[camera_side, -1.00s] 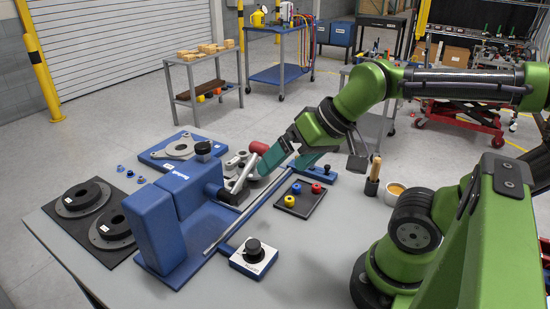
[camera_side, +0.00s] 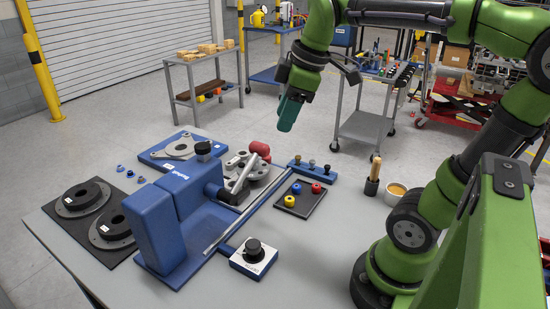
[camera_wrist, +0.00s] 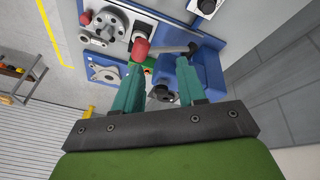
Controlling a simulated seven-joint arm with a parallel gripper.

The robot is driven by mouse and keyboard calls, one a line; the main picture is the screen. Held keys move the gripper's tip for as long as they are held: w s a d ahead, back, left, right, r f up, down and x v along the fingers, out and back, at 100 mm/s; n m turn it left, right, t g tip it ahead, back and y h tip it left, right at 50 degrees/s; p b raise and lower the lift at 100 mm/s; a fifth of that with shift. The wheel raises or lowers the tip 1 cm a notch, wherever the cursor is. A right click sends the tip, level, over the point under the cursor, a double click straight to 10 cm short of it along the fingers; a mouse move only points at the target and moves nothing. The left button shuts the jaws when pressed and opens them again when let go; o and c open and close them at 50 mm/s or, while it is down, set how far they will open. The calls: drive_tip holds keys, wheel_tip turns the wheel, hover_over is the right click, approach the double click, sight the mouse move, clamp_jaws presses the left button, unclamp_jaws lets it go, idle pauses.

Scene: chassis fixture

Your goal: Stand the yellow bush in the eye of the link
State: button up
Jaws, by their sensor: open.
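The yellow bush (camera_side: 290,201) is a small ring with a dark centre, lying on a black tray (camera_side: 309,206) in the side view. A flat grey metal part with a round opening (camera_side: 181,149) lies on a blue plate at the back left; it also shows in the wrist view (camera_wrist: 104,73). Other grey metal parts (camera_side: 243,166) stand by the red-tipped lever, so I cannot tell for sure which is the link. My gripper (camera_side: 287,122) hangs high above the bench, clear of everything. Its teal fingers are apart and empty in the wrist view (camera_wrist: 158,82).
Red (camera_side: 316,188) and blue (camera_side: 296,188) bushes share the tray. A blue clamp body (camera_side: 155,225), red-tipped lever (camera_side: 259,149), long rod and blue knob bar (camera_side: 313,171) crowd the middle. A dial box (camera_side: 254,259) is in front.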

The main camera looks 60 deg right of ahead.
drive_tip(key=w+d+f+n+g, duration=0.1)
drive_tip(key=w+d+n+g, duration=0.3)
drive_tip(key=d+n, duration=0.6)
drive_tip(key=n, duration=0.2)
hover_over(289, 199)
wheel_tip(289, 199, down, 20)
drive_tip(key=shift+s+f, duration=0.1)
drive_tip(key=shift+f, duration=4)
clamp_jaws()
drive_tip(key=shift+r, duration=0.2)
drive_tip(key=shift+r, duration=2.35)
